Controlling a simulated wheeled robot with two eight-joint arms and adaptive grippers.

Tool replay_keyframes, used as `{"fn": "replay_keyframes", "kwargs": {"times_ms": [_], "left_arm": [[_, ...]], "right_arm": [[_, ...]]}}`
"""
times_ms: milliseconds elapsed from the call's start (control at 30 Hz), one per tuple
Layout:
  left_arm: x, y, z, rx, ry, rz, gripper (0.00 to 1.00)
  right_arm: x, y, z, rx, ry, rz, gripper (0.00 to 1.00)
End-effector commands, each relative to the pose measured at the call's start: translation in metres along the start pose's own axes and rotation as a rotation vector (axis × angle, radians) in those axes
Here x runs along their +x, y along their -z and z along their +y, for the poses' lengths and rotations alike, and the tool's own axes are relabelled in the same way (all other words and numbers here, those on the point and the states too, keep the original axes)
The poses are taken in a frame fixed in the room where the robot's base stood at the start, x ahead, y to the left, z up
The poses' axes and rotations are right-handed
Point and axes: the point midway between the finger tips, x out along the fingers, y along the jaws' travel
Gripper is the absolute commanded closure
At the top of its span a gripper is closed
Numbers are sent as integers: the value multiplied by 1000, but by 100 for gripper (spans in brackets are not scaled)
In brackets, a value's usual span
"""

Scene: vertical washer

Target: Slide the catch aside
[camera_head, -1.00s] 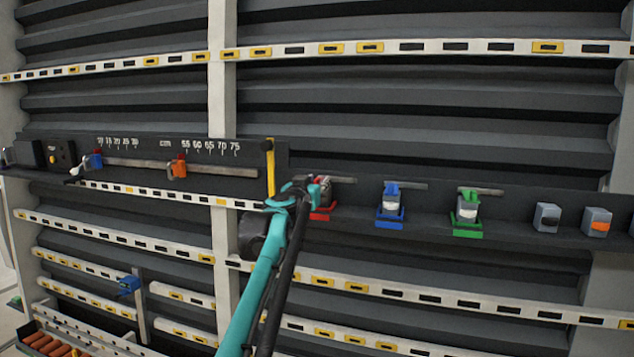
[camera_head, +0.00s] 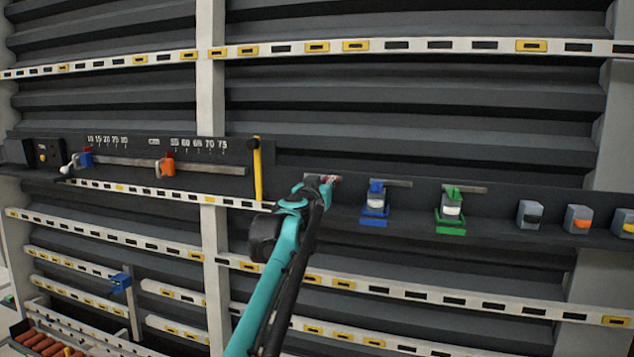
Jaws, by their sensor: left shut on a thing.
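A row of coloured catches sits on the dark horizontal rail. The red catch (camera_head: 331,179) is mostly hidden by my left gripper (camera_head: 325,184); only a little red shows at its tips, near the right part of its short slot. My left gripper is shut on it. The blue catch (camera_head: 376,196) and the green catch (camera_head: 452,202) stand to the right, each at the left part of its own slot. My right gripper is not in view.
Grey blocks with black (camera_head: 530,214) and orange (camera_head: 578,219) fronts sit farther right on the rail. A yellow bar (camera_head: 258,170) stands upright just left of my arm. A scale with an orange slider (camera_head: 166,167) lies farther left.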

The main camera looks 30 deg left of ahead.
Motion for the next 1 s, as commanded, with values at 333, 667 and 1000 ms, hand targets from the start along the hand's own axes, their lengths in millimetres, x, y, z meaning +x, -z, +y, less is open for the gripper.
{"fn": "replay_keyframes", "kwargs": {"times_ms": [333, 667, 1000], "left_arm": [[0, 0, -2, -1, 4, 0, 69], [-4, 0, -3, -1, 5, 0, 69], [-62, 0, -2, -1, 6, 0, 69]], "right_arm": [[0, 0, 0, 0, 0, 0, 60], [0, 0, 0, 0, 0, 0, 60], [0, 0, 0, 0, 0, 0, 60]]}}
